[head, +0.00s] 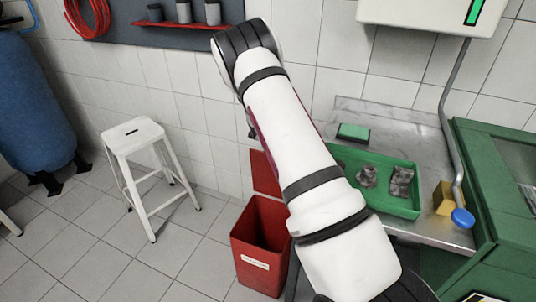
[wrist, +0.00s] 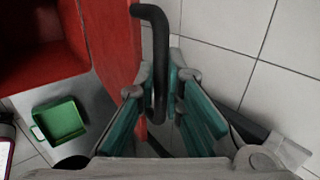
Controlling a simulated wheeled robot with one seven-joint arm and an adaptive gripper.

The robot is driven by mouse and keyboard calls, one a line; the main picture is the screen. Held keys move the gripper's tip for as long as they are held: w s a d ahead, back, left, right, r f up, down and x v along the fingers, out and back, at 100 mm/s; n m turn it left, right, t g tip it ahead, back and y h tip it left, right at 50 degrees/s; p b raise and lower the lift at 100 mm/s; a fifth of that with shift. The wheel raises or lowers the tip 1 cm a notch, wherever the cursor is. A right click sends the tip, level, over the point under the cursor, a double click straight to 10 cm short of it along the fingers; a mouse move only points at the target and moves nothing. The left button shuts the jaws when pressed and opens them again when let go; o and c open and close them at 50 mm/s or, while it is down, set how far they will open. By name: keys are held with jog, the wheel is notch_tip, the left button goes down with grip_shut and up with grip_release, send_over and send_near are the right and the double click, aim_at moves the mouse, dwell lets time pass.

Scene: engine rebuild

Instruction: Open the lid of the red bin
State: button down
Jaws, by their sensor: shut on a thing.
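The red bin (head: 243,239) stands on the floor by the wall in the head view, with a pale label on its front. Its red lid (head: 265,174) is raised and stands upright at the back, and the dark inside of the bin shows. In the wrist view the lid (wrist: 113,35) is seen nearly edge-on, with a black handle (wrist: 160,45) on its face. My gripper (wrist: 166,95) has its teal fingers on either side of this handle, shut on it. The open bin (wrist: 35,40) shows at upper left. In the head view my arm hides the gripper.
A white stool (head: 135,135) stands left of the bin. A workbench (head: 410,130) at right carries a green tray (head: 400,208) with grimy parts. A small green container (wrist: 62,120) shows in the wrist view. The tiled wall is close behind the lid.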

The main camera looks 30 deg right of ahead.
jog(key=shift+w+d, duration=0.25)
jog(key=shift+d, duration=0.1)
jog(key=c, duration=1.7)
grip_release()
jog(key=shift+a+r, duration=0.1)
jog(key=v, duration=1.2)
